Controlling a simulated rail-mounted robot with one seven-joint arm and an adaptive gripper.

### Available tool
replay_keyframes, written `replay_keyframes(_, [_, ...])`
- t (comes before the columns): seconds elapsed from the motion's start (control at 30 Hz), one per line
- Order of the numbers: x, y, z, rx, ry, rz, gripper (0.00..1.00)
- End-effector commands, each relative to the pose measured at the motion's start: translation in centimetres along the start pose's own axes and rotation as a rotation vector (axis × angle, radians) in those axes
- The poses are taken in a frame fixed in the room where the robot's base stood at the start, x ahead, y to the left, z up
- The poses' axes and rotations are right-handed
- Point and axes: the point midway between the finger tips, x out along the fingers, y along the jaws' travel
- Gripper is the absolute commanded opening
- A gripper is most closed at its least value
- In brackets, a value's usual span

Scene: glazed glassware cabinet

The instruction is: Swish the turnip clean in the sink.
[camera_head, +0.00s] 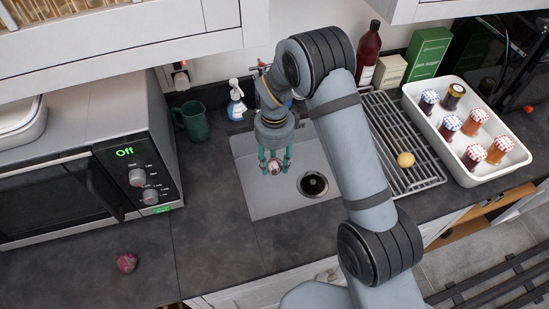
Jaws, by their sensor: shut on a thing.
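My gripper (275,160) points down over the left part of the sink (266,203). Its teal fingers are shut on a small round whitish and pinkish thing, which looks like the turnip (275,168). The fingers hide part of it. I cannot tell its height above the sink floor, or whether there is water in the sink. The round dark drain (313,184) lies to the right of the gripper.
A dark red root vegetable (127,262) lies on the front left counter. A green mug (194,121) and spray bottle (236,101) stand behind the sink. A yellow round thing (405,159) lies on the drying rack (421,178), beside a white tray (457,149) of jars. A microwave (142,146) stands left.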

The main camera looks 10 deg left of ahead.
Motion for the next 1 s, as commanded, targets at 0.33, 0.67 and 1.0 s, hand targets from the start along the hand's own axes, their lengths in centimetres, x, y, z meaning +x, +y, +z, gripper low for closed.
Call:
replay_keyframes(0.33, [5.0,0.0,0.0,-0.001,0.0,0.001,0.14])
replay_keyframes(0.67, [9.3,0.1,0.0,0.0,0.0,0.001,0.14])
replay_keyframes(1.0, [14.0,0.0,0.0,0.0,0.0,0.0,0.14])
